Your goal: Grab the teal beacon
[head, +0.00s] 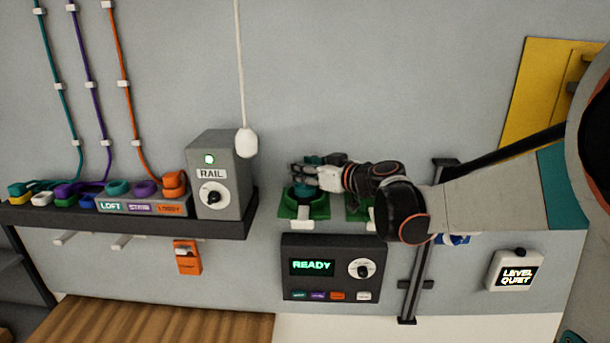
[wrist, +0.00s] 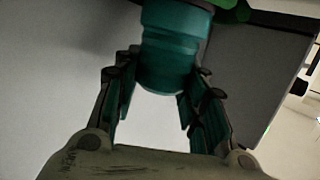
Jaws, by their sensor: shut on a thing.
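The teal beacon (wrist: 168,62) is a ribbed teal cylinder with a rounded end, between the fingers of my gripper (wrist: 158,78) in the wrist view. My gripper is shut on it. In the head view, my gripper (head: 306,174) is at the left green holder (head: 290,212) on the wall. Teal shows just below the fingers at that holder's ring, with the rest hidden by the gripper. I cannot tell whether the beacon still touches the holder.
A second green holder (head: 356,213) is partly behind my arm. A dark panel reading READY (head: 330,265) is below. The grey RAIL box (head: 217,180) and a shelf (head: 120,222) with coloured handsets are at left. A white cord pull (head: 246,142) hangs nearby.

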